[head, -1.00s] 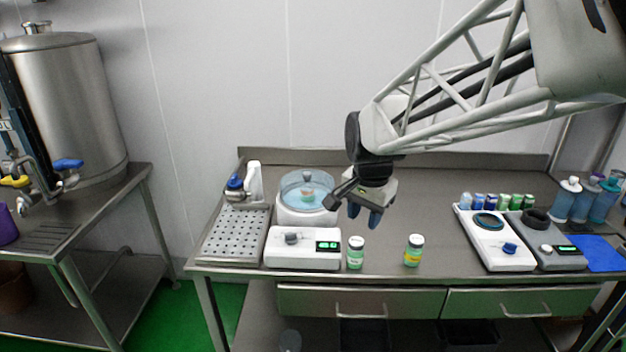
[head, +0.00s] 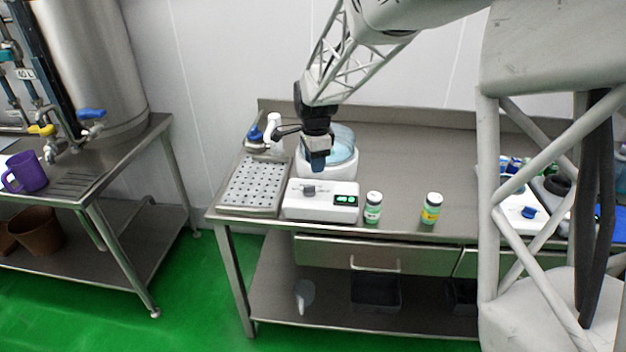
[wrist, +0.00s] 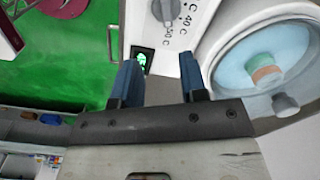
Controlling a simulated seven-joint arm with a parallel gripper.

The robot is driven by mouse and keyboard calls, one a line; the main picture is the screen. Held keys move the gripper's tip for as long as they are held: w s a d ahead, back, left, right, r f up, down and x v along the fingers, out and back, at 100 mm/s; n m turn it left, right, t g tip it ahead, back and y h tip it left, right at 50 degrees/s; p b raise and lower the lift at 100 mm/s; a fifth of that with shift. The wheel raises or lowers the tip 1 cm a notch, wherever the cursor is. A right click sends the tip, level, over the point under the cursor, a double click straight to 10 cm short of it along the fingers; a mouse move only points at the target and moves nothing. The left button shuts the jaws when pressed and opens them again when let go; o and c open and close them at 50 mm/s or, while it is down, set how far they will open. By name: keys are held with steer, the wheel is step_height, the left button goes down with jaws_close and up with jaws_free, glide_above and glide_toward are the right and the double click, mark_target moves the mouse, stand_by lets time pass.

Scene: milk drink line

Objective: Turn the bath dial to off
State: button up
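The bath dial (head: 309,190) is a grey knob on the white control box (head: 325,212) in front of the round water bath (head: 343,165). In the wrist view the dial (wrist: 165,10) sits near the top edge, with printed marks such as 40 C and 50 C beside it. A lit green display (wrist: 143,60) is next to the marks. The bath (wrist: 262,62) holds bluish water and a capped bottle. My gripper (head: 318,168) is above and just behind the dial. Its two blue fingers are apart and empty in the wrist view (wrist: 160,65), not touching the dial.
A separate table at left holds a purple mug (head: 24,172).

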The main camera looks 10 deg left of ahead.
mark_target(311, 185)
steer(key=shift+w+a+f, duration=0.45)
steer(key=shift+a, duration=0.15)
steer(key=shift+f, duration=0.15)
steer(key=shift+f, duration=3.75)
steer(key=shift+c, duration=0.3)
jaws_close()
